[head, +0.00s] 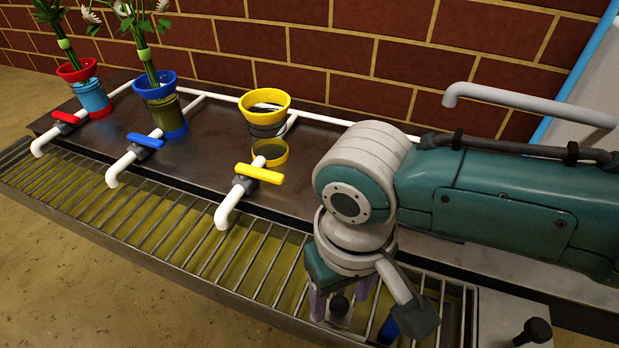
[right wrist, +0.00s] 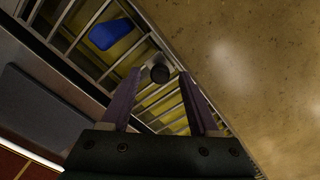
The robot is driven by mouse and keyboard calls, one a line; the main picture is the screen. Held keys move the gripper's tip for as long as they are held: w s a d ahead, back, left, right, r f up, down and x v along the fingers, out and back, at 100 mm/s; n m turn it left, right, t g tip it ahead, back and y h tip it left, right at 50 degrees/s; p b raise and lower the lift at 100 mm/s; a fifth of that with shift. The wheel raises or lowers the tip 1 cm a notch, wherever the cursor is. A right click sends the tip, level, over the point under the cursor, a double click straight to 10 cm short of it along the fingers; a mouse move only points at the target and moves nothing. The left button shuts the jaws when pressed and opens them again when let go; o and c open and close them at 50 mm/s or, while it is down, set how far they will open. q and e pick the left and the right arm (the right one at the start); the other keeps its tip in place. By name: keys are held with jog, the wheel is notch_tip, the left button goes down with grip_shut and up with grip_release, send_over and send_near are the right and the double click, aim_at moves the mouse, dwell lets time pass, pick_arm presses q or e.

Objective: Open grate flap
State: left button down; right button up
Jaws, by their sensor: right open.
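The slatted metal grate (head: 190,235) runs along the front of the station, and its right end is the flap part, which looks closed and level. A dark round knob (head: 339,305) stands up from the grate there; it also shows in the right wrist view (right wrist: 160,73). My right gripper (head: 341,296) points down over it, open, with a purple finger on either side of the knob. In the right wrist view the knob sits between the fingertips, with gaps visible. A blue object (right wrist: 110,33) lies below the bars; part of it shows in the head view. My left gripper is out of view.
Behind the grate are white spouts with red (head: 66,117), blue (head: 146,140) and yellow (head: 259,173) handles. Red, blue and yellow-rimmed pots (head: 265,100) stand behind them. A second dark knob (head: 538,329) sits on a plate at right. A brick wall closes the back.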

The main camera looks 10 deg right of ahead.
jog(key=shift+f, duration=0.45)
jog(key=shift+r, duration=0.1)
grip_shut()
dwell(1.0)
